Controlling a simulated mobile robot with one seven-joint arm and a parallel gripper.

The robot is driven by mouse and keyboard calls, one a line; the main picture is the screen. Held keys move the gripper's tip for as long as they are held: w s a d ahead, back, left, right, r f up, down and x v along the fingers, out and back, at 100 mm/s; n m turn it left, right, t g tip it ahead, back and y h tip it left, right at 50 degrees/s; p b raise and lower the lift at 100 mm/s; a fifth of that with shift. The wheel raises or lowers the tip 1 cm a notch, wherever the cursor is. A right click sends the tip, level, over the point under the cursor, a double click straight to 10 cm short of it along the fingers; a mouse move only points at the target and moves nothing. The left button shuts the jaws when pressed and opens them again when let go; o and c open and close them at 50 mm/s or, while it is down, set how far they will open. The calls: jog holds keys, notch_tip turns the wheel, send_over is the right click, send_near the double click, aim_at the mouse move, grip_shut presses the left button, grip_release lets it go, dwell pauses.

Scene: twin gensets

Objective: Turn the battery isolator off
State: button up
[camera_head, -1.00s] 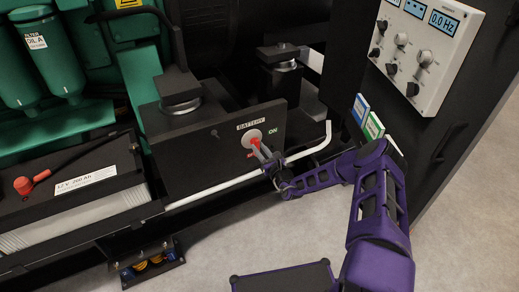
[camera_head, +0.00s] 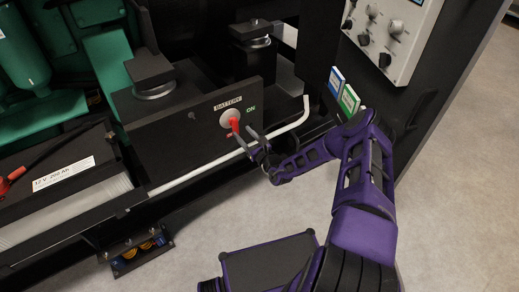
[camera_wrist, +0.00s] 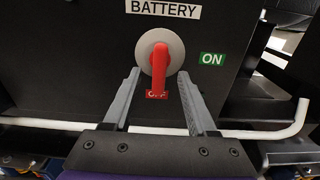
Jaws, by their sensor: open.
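The battery isolator is a red handle (camera_wrist: 159,68) on a round grey disc (camera_wrist: 174,45), mounted on a black panel (camera_wrist: 75,60) under a BATTERY label (camera_wrist: 163,9). In the wrist view the handle hangs down, its lower end at the red OFF label (camera_wrist: 157,95), which it partly covers. A green ON label (camera_wrist: 212,59) is to the right. My gripper (camera_wrist: 159,78) is open, one finger on each side of the handle with visible gaps. The head view also shows the red handle (camera_head: 234,124) with my gripper (camera_head: 248,138) at it from the lower right.
A white pipe (camera_head: 215,166) runs along the panel's lower edge and bends up at the right. A battery (camera_head: 62,190) stands at the left. A control panel with knobs (camera_head: 393,30) is at the upper right. Open floor (camera_head: 450,220) lies at the right.

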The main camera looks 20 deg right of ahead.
jog(key=p+v, duration=0.1)
jog(key=v, duration=1.2)
